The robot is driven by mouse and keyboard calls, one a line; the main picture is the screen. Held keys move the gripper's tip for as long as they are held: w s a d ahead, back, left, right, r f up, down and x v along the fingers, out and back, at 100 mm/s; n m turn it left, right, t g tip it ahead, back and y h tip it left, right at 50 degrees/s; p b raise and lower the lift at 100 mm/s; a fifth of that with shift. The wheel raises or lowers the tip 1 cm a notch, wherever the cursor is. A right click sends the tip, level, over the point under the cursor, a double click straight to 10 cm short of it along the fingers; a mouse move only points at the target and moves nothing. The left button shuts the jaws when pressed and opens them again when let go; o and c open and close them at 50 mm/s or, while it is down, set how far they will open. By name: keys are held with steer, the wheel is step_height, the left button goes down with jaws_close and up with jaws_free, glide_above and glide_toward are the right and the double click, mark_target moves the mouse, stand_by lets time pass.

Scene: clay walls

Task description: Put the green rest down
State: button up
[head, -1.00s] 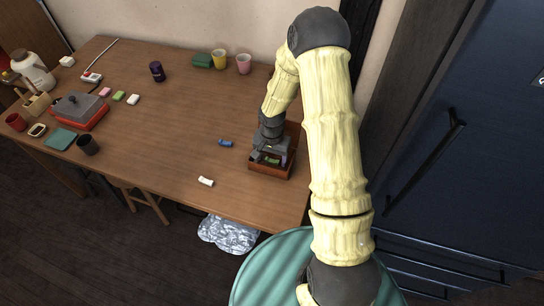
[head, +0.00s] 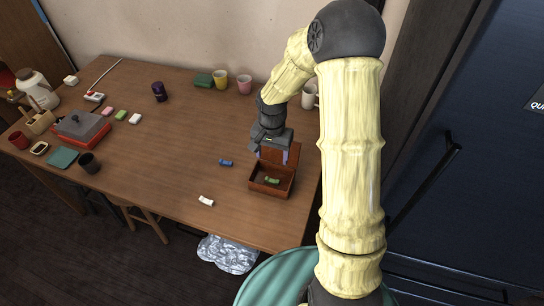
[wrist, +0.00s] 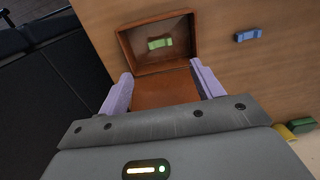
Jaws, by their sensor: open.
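The green rest (head: 271,180) lies inside an open wooden box (head: 268,194) near the right end of the table. The rest also shows in the wrist view (wrist: 160,44), on the floor of the box (wrist: 124,45), clear of its walls. My gripper (head: 270,158) is above the box near the lid.
A blue rest (head: 226,162) lies left of the box and a white rest (head: 206,200) lies near the table's front edge. Cups (head: 221,81) and a green block (head: 203,80) stand at the back. The middle of the table (head: 170,160) is clear.

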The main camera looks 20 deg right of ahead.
stand_by(0.4)
steer(key=s+r+n+t, duration=0.2)
steer(key=s+r+n, duration=0.4)
steer(key=s+r, duration=0.4)
steer(key=s, duration=0.5)
steer(key=shift+s+n+t, duration=0.15)
steer(key=shift+n+t, duration=0.15)
steer(key=shift+n, duration=0.1)
